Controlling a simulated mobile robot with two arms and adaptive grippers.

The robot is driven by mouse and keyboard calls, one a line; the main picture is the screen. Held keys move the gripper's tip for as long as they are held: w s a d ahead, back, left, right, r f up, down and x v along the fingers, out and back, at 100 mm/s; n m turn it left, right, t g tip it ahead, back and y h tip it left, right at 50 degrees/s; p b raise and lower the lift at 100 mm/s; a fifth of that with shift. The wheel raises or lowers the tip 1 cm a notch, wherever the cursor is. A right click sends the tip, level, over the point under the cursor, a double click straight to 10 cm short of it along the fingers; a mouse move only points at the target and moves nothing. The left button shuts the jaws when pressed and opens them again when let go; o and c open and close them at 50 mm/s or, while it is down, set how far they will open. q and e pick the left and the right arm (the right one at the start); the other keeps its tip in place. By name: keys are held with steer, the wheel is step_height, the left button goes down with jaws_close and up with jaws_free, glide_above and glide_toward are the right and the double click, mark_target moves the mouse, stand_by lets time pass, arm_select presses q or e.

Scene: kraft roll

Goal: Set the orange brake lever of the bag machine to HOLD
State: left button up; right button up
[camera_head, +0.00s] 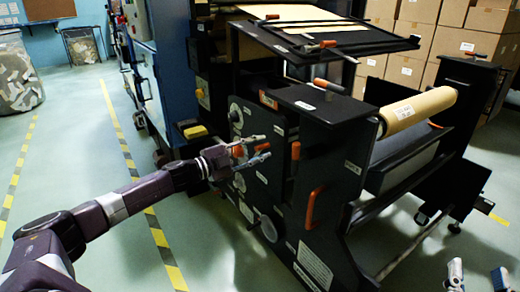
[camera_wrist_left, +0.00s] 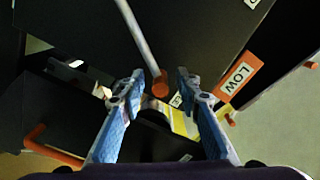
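The bag machine (camera_head: 330,130) is black, with several orange handles and small white labels. In the left wrist view, a grey rod with an orange knob (camera_wrist_left: 160,85) lies between the fingers of my left gripper (camera_wrist_left: 160,82); I cannot tell whether this is the brake lever. The fingers are apart and not closed on it. In the head view my left gripper (camera_head: 262,148) is at the machine's near side panel, beside a short orange upright lever (camera_head: 295,152). No HOLD mark is readable. My right gripper (camera_head: 478,275) shows only separated fingertips at the bottom right, empty.
A curved orange handle (camera_head: 312,208) sits lower on the panel. A kraft roll (camera_head: 418,108) lies behind, with cartons (camera_head: 405,70) beyond.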

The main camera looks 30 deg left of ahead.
arm_select(q)
steer(key=shift+w+d, duration=0.15)
steer(key=shift+w, duration=0.1)
jaws_close()
stand_by(0.3)
